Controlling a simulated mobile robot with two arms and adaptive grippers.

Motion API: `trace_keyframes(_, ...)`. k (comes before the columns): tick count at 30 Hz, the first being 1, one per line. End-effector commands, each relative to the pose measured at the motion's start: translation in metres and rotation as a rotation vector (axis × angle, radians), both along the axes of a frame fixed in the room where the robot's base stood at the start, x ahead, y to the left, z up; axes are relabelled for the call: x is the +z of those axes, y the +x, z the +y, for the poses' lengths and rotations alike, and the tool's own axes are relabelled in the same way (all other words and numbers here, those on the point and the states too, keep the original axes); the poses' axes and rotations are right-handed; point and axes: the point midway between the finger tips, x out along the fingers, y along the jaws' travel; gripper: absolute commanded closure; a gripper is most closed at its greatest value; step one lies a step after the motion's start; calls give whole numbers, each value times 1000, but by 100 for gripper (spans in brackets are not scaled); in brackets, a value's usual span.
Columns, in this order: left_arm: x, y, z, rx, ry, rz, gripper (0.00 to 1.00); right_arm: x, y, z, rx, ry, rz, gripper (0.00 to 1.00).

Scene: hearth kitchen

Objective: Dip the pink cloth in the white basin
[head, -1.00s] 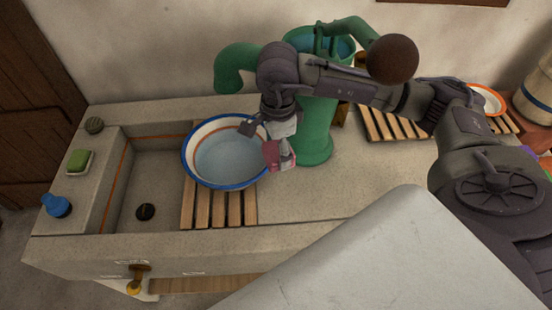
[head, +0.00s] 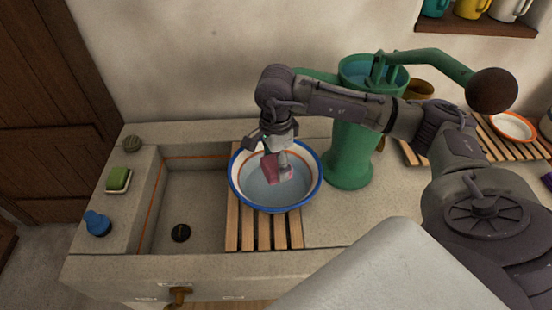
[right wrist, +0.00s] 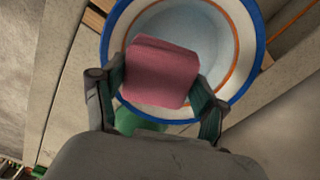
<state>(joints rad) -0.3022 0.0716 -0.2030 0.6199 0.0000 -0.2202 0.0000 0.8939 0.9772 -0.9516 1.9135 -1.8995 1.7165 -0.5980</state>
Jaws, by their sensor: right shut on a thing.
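The white basin (head: 305,200) has a blue rim and an orange line inside. It stands on the wooden slats beside the sink, with what looks like pale blue water in it. My right gripper (head: 275,162) is over the basin, pointing down, shut on the pink cloth (head: 270,169). The right wrist view shows the cloth (right wrist: 160,72) as a folded block between the two fingers, in front of the basin (right wrist: 243,60). I cannot tell whether the cloth touches the water. My left gripper is not in view.
The green pump (head: 350,150) stands just right of the basin. The stone sink (head: 192,205) with a dark drain is on the left. A green soap (head: 118,179) and a blue bottle (head: 97,223) lie on its left ledge. An orange-rimmed bowl (head: 512,126) sits on the right rack.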

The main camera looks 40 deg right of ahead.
Motion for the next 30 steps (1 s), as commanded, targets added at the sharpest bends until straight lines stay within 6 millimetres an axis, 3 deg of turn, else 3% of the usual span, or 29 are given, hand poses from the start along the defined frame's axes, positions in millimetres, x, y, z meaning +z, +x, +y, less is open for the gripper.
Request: trace_keyframes(30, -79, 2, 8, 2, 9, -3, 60, -96, 0, 0, -1, -1, 0, 57)
